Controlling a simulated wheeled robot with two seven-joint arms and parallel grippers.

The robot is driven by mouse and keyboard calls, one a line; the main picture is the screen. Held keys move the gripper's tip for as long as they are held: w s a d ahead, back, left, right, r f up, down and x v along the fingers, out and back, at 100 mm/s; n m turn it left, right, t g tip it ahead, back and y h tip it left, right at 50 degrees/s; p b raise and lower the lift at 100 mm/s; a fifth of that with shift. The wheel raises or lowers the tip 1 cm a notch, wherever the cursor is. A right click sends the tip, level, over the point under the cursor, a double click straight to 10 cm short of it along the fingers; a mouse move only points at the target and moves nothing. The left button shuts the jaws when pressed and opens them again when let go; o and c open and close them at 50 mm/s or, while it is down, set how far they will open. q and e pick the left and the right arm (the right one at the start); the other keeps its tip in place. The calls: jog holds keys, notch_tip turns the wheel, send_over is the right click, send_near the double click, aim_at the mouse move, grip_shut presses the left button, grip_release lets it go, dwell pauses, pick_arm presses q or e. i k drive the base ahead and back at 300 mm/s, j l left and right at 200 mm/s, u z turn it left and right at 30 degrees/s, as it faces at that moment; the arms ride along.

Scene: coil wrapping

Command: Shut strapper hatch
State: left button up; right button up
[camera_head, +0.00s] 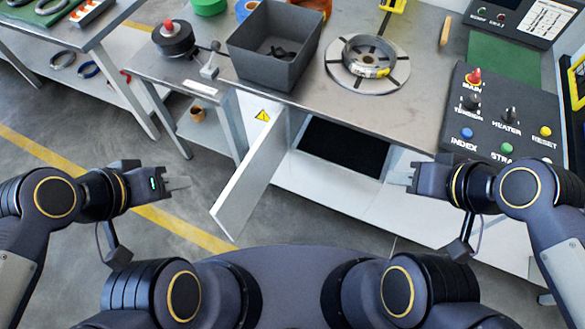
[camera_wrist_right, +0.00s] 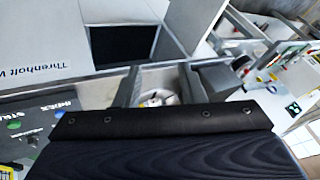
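The strapper hatch (camera_head: 250,178) is a white panel that stands open, swung out toward me from the left side of a dark opening (camera_head: 345,147) in the machine's white front. The hatch (camera_wrist_right: 195,32) also shows in the right wrist view, beside the dark opening (camera_wrist_right: 125,45). My left gripper (camera_head: 180,184) is to the left of the hatch, apart from it; its finger gap cannot be made out. My right gripper (camera_head: 398,177) is in front of the machine, right of the opening, and its fingers are apart with nothing between them in the right wrist view (camera_wrist_right: 158,92).
On the machine top are a grey bin (camera_head: 273,50), a turntable (camera_head: 340,75) with a coil (camera_head: 370,58), and a control panel (camera_head: 500,118) at the right. A side table (camera_head: 150,68) stands at the left. The floor left of the hatch is clear.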

aim_at(233, 207)
jog(key=k+j+z, duration=0.1)
jog(key=j+z, duration=0.2)
jog(key=k+j+z, duration=0.1)
jog(key=j+z, duration=0.2)
jog(key=j, duration=0.15)
jog(key=k+j+z, duration=0.15)
jog(key=j+z, duration=0.15)
jog(key=k+j+z, duration=0.4)
jog(key=j, duration=0.3)
jog(key=k+j, duration=0.3)
jog(key=k+j+z, duration=0.15)
jog(key=j, duration=0.3)
jog(key=i+j+z, duration=0.4)
jog(key=i+j, duration=0.35)
jog(key=k+l+u, duration=0.15)
jog(key=u, duration=0.2)
